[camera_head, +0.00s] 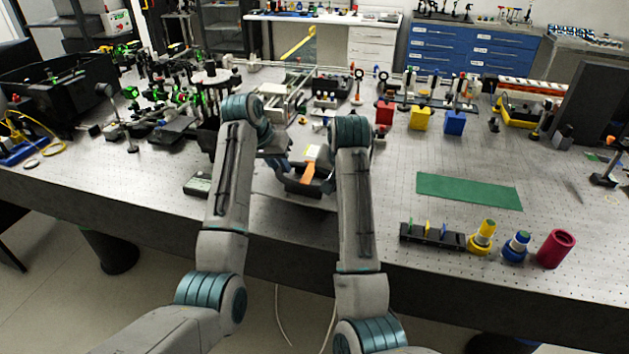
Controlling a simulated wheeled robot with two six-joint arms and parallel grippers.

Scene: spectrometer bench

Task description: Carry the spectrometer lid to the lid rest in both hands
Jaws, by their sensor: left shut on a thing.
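My two arms reach over the bench's front edge, close together at the middle of the head view. Between them is a small dark piece with an orange strip, which looks like the spectrometer lid (306,187), though my arms cover much of it. My left gripper (285,167) is at its left side, shut on it; the fingertips are hard to make out. My right gripper is hidden behind my right arm. A flat green mat (470,191) lies bare on the bench to the right; I cannot tell whether it is the lid rest.
A dark rack (432,237), yellow (481,237) and blue (516,246) pieces and a red cylinder (556,248) stand at the front right edge. Red, yellow and blue blocks (454,122) stand behind the mat. Optics crowd the back left. The bench around the mat is clear.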

